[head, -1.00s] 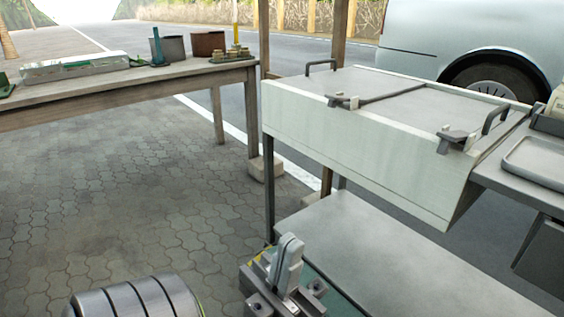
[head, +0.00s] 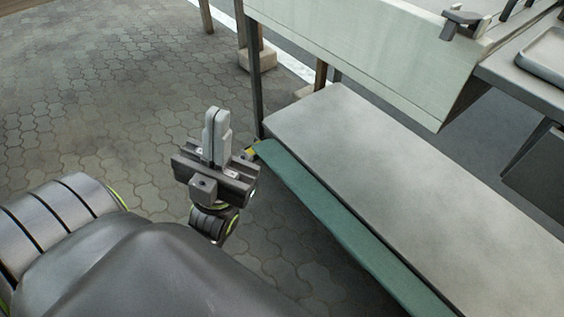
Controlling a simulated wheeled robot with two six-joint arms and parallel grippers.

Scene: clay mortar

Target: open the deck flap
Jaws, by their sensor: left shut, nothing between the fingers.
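A pale green-white cabinet body (head: 370,45) on dark legs stands at the upper right, cut off by the top edge. Below it is a wide grey deck (head: 390,190) with a green strip (head: 325,215) along its near edge. I cannot tell which of these panels is the deck flap. No panel visibly stands raised. My left gripper (head: 216,115) is shut and empty, its fingers pointing up. In the picture it is just left of the near-left corner of the deck and green strip; contact cannot be made out. My right gripper is not in view.
A grey shelf with a shallow tray (head: 548,55) juts out at the right. A clamp-like fitting (head: 462,22) sits on the cabinet's top edge. A stone block (head: 257,58) lies behind a deck leg. Paved ground (head: 90,100) at the left is clear.

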